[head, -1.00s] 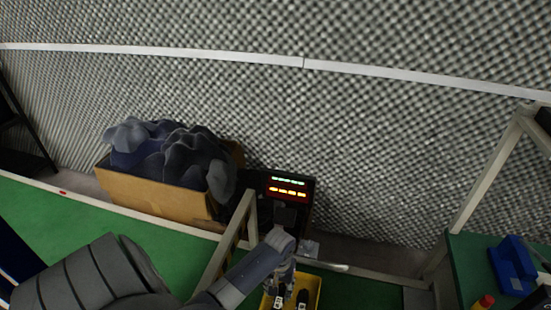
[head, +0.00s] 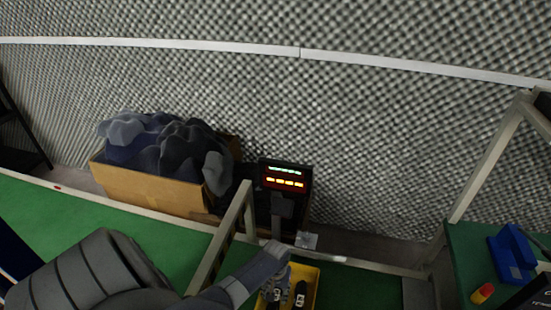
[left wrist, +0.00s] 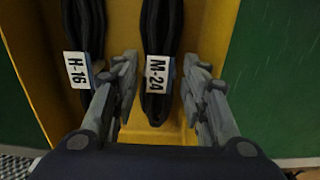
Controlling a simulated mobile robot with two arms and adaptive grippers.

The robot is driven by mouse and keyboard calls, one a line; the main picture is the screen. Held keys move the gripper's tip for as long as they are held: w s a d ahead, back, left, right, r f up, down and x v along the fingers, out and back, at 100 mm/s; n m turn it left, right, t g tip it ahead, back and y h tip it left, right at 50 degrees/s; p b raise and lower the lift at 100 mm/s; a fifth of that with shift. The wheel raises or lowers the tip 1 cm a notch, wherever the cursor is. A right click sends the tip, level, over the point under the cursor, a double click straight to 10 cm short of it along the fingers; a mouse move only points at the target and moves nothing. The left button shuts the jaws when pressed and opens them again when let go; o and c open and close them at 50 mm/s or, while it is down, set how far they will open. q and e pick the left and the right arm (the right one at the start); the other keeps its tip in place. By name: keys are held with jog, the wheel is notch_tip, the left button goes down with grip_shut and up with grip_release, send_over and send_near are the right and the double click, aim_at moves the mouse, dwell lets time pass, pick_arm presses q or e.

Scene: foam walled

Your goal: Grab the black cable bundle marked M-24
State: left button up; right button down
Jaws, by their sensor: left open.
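The black cable bundle marked M-24 (left wrist: 160,30) lies in a yellow bin (left wrist: 208,25) in the left wrist view, its white tag facing up. My left gripper (left wrist: 162,92) is open, with one finger on each side of the M-24 bundle near its tag. A second black bundle, marked H-16 (left wrist: 85,30), lies to the left in the same bin, close beside the left finger. In the head view my left gripper (head: 276,286) is over the yellow bin (head: 313,286), and a dark bundle (head: 300,295) shows at its right. My right gripper is not in view.
The yellow bin stands on a green surface (head: 350,285) by a metal frame (head: 222,240). A blue holder (head: 512,255) and a red-yellow item (head: 483,293) are at the right.

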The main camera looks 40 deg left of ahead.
pick_arm(q)
jog(key=shift+f, duration=0.1)
jog(key=c, duration=0.9)
jog(key=shift+c, duration=0.2)
